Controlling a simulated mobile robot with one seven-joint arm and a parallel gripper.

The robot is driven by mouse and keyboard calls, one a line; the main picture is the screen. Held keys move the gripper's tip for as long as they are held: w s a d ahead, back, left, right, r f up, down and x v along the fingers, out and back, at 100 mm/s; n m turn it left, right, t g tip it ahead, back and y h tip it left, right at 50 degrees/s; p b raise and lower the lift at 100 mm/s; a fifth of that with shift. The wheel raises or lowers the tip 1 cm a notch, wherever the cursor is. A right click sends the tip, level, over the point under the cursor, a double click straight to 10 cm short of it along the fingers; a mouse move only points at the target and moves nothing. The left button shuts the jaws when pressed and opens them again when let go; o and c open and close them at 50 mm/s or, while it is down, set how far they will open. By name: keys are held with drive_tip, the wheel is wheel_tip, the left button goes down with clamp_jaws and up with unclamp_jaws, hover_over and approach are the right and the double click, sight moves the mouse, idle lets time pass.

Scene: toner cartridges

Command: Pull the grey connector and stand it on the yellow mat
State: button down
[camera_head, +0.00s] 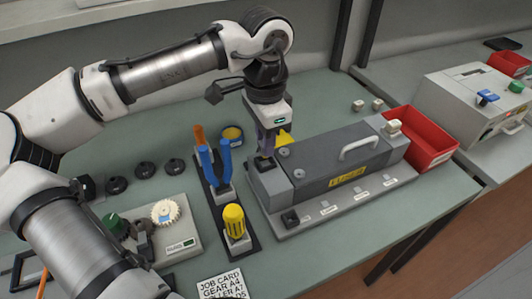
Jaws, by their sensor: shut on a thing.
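My gripper (264,156) points down at the left end of a grey box (325,160) with a handle and a yellow label. It is shut on a small dark grey piece (265,165), apparently the grey connector, mostly hidden by the fingers. The piece is at the box's left end; I cannot tell whether it is seated or lifted. A yellow patch (284,139) shows just behind the gripper, partly hidden; I cannot tell whether it is the yellow mat.
A blue forked tool (212,165) and a yellow-topped piece (234,220) stand left of the box on dark strips. A yellow-topped round tin (232,134) is behind them. A red tray (425,140) is at right. A gear fixture (160,225) is at left.

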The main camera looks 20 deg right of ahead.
drive_tip(key=shift+r+p, duration=1.15)
drive_tip(key=shift+p, duration=0.15)
idle(0.4)
wheel_tip(320, 180, up, 4)
drive_tip(key=p, duration=0.4)
drive_tip(key=shift+f, duration=0.1)
